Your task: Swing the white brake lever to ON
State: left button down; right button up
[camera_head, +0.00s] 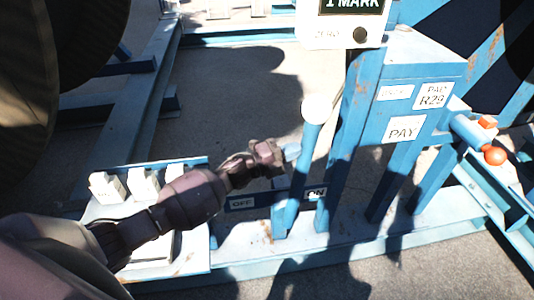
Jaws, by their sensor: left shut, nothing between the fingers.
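The brake lever has a white round knob (318,108) on a blue shaft (304,165). It rises from the blue frame and leans to the right, with its shaft between the OFF label (241,203) and the ON label (316,193), closer to ON. My left gripper (289,152) is shut and empty. Its tip is just left of the shaft, below the knob; I cannot tell whether it touches the shaft. My right gripper is not in view.
A blue post with PAY labels (404,129) stands right of the lever, with a white counter box (340,28) above. An orange knob (495,156) juts out farther right. White blocks (106,188) sit on a panel at left. Concrete floor lies behind.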

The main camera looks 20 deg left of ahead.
aim_at(313, 148)
pick_arm(q)
jog(key=shift+m+g+y, duration=0.3)
jog(key=shift+g+y, duration=0.2)
jog(key=shift+y, duration=0.1)
jog(key=x, duration=0.5)
jog(key=shift+s+d+f, duration=0.15)
jog(key=shift+d, duration=0.55)
jog(key=w+d+f+b, duration=0.2)
jog(key=w+d+b, duration=0.1)
jog(key=d, duration=0.4)
jog(key=shift+w+b, duration=0.4)
jog(key=shift+w, duration=0.05)
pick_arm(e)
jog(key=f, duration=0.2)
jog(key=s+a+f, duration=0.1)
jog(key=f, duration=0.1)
pick_arm(q)
jog(key=shift+d, duration=0.15)
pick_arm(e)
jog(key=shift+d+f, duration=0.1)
pick_arm(q)
jog(key=shift+r, duration=0.1)
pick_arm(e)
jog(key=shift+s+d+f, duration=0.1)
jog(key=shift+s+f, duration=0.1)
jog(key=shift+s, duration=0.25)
pick_arm(q)
jog(key=shift+r, duration=0.1)
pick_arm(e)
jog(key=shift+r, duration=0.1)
